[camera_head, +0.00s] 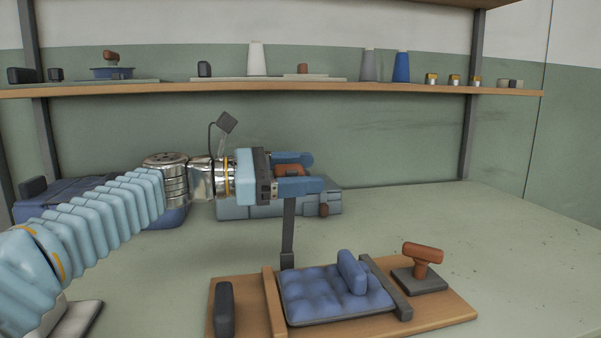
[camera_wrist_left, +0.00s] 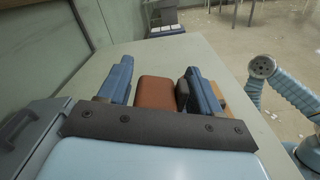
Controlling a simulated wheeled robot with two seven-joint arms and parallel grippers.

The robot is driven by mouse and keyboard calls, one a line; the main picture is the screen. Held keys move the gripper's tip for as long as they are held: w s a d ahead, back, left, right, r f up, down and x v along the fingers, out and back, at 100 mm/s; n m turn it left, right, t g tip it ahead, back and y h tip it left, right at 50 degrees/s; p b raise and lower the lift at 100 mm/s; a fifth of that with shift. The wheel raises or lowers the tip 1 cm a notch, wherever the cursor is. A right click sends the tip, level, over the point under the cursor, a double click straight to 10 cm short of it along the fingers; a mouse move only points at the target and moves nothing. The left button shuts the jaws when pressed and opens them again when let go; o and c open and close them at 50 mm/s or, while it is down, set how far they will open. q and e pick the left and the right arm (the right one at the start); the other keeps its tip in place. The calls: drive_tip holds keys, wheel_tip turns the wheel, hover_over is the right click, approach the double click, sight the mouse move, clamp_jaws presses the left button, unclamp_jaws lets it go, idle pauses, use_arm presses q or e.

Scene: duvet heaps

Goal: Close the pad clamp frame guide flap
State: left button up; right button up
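The pad clamp frame is a wooden board (camera_head: 440,308) with a blue quilted pad (camera_head: 315,306), a wooden strip (camera_head: 273,303) and a dark bar (camera_head: 388,290). A thin dark upright piece (camera_head: 288,228), apparently the guide flap, stands behind the pad and reaches up to my left gripper (camera_head: 308,172). A brown block (camera_wrist_left: 156,91) lies between that gripper's blue fingers, with a dark piece (camera_wrist_left: 182,93) beside it. A gap shows between the block and the left finger in the wrist view, so the gripper (camera_wrist_left: 160,85) looks open around it. My right gripper is out of view.
A brown T-shaped handle (camera_head: 423,254) stands on a dark plate at the board's right. A grey-blue case (camera_head: 240,208) lies behind my gripper. A shelf (camera_head: 380,88) with cones and small parts runs above. The table's right side (camera_head: 520,240) is clear.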

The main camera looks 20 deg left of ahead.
use_arm(q)
drive_tip(key=v, duration=1.3)
drive_tip(key=shift+s+a, duration=0.2)
drive_tip(key=shift+a, duration=0.15)
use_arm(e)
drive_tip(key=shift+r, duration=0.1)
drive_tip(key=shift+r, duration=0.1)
